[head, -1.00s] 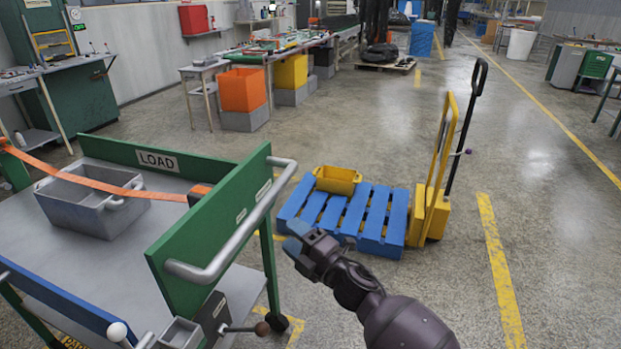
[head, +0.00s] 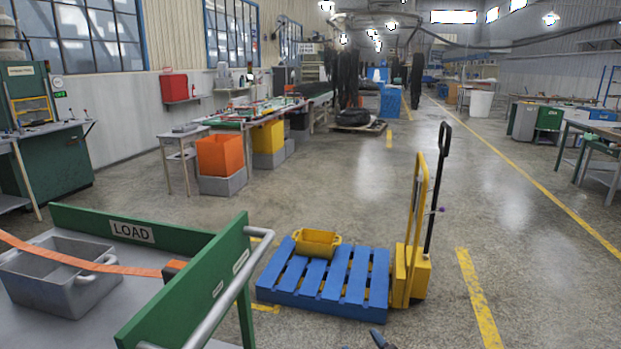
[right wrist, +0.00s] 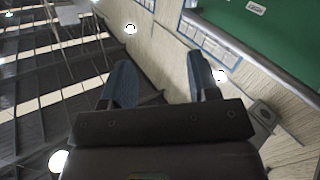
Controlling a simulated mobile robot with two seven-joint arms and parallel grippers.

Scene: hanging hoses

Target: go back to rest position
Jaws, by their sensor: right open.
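My right gripper (right wrist: 162,82) is open and empty in the right wrist view, its two blue-grey fingers apart with nothing between them. In the head view only a small dark tip of it (head: 380,340) shows at the bottom edge, in front of the blue pallet (head: 325,280). My left gripper is in neither view.
A green-ended LOAD cart (head: 180,300) with a grey bin (head: 62,285) and orange strap stands at lower left. A yellow crate (head: 317,243) sits on the pallet beside a yellow pallet jack (head: 412,270). Floor to the right is clear.

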